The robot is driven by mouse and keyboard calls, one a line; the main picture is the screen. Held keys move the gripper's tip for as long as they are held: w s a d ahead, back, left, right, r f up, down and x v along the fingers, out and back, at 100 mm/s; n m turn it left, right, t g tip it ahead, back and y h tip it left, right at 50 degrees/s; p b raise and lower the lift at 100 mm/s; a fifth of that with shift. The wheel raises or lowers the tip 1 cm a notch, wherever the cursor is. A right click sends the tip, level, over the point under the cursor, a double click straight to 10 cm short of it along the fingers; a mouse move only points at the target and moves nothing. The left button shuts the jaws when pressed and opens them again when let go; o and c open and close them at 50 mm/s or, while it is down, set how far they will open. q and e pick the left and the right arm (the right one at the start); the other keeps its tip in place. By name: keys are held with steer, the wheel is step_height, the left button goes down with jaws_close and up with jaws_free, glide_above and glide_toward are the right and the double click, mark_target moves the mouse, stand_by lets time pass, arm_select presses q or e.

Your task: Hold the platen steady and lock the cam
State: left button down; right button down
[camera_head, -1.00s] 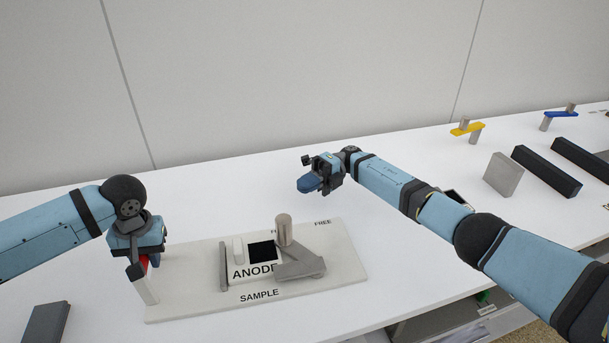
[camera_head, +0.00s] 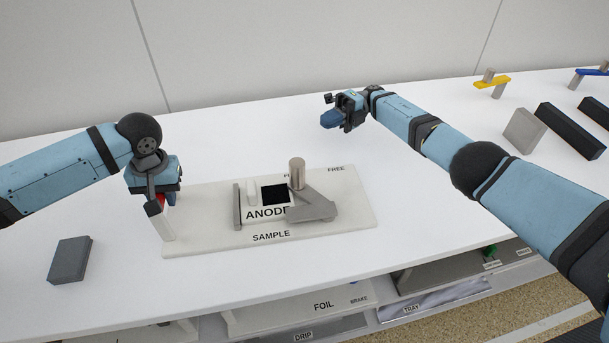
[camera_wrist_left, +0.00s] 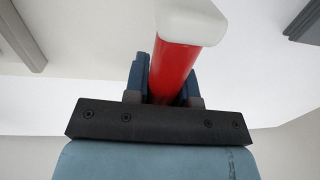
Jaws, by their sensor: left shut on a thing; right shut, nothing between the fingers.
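The platen (camera_head: 345,220) is a pale board with ANODE, SAMPLE and FREE printed on it, flat on the white table. A grey cam lever (camera_head: 315,208) with an upright cylindrical knob (camera_head: 297,172) sits on its right half, beside a dark square (camera_head: 274,194). My left gripper (camera_head: 160,199) is shut on a red and white upright handle (camera_head: 165,222) at the board's left end. In the left wrist view the red handle (camera_wrist_left: 174,72) with its white end stands between the fingers. My right gripper (camera_head: 331,120) is shut and empty, above the table behind the board, apart from the cam.
A dark grey block (camera_head: 70,259) lies left of the board. At the right stand a grey block (camera_head: 525,130), black bars (camera_head: 570,131) and a yellow lever (camera_head: 492,82). The table behind the board is clear.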

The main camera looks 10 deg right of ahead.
arm_select(q)
steer(key=shift+a+f, duration=0.15)
steer(key=c, duration=1.2)
jaws_free()
steer(key=shift+w, duration=0.1)
steer(key=o, duration=0.3)
steer(key=shift+o, duration=0.2)
